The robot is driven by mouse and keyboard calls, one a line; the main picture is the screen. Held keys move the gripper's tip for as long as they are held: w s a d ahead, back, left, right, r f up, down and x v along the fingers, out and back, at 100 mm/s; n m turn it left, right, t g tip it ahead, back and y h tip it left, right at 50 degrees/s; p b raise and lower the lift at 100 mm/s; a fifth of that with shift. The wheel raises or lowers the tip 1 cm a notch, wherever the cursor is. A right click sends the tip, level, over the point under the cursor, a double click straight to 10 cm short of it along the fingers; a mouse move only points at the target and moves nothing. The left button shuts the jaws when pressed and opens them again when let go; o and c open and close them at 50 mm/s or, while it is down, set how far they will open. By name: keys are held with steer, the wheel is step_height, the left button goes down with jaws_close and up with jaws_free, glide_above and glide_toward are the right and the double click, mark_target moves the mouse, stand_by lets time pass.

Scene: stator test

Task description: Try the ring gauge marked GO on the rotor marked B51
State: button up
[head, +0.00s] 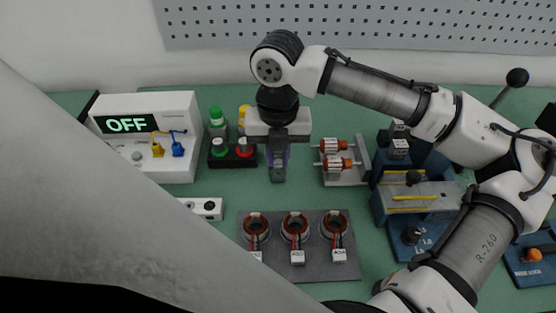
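Two copper-wound rotors lie on a light stand right of my gripper, a rear one (332,146) and a front one (338,164). Their marks are too small to read, so I cannot tell which is B51. My gripper (278,174) points down over the bench between a dark block and the rotor stand. Its fingers are dark and small, and I cannot tell whether they are apart or hold anything. The dark block carries a green piece (219,148) and a red piece (244,149) with white tops. They may be the ring gauges; no GO mark is legible.
A grey mat (298,272) in front holds three wound stators with white tags. A white tester (178,108) reading OFF stands left. Green and yellow bottles (217,120) stand behind the dark block. A blue fixture (405,222) stands right.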

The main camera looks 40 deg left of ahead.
jaws_close()
steer(key=shift+r+p, duration=1.55)
